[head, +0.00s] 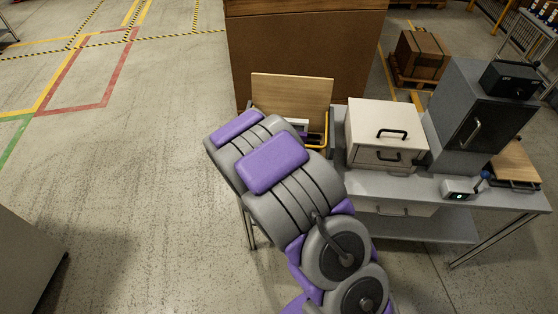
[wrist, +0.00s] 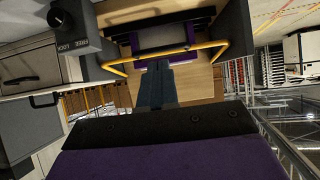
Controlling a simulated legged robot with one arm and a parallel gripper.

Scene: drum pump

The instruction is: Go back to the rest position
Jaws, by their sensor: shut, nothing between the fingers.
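My gripper (wrist: 158,68) shows in the wrist view with its dark fingers together and nothing between them. The fingers point at a purple and dark piece (wrist: 160,48) framed by a yellow bar (wrist: 112,68); I cannot tell whether they touch it. In the head view my grey and purple arm reaches over the front left of the workbench and hides the gripper.
A wooden panel (head: 290,92) stands behind my arm.

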